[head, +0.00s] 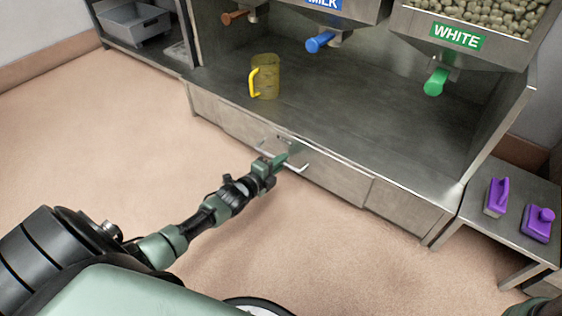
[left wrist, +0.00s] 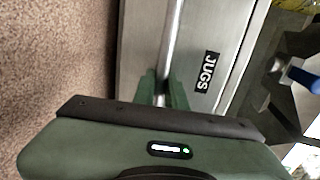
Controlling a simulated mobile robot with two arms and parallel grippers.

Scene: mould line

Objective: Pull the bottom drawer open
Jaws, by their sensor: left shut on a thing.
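The bottom drawer (head: 335,178) is a grey metal front below the dispenser counter, and it looks flush with the panels beside it. Its bar handle (head: 300,168) runs along the front. My left gripper (head: 281,160) is at the handle, with its fingers shut on the bar. In the left wrist view the handle (left wrist: 170,42) passes between the green fingertips of the left gripper (left wrist: 162,92). The drawer front (left wrist: 232,45) there carries a black label reading JUGS (left wrist: 207,70).
A yellow jug (head: 266,78) stands on the counter (head: 330,110) above the drawer. Dispensers with brown, blue and green (head: 435,82) taps hang above. A low side table (head: 510,215) at right holds two purple tools (head: 497,197). The floor (head: 110,130) before the drawer is clear.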

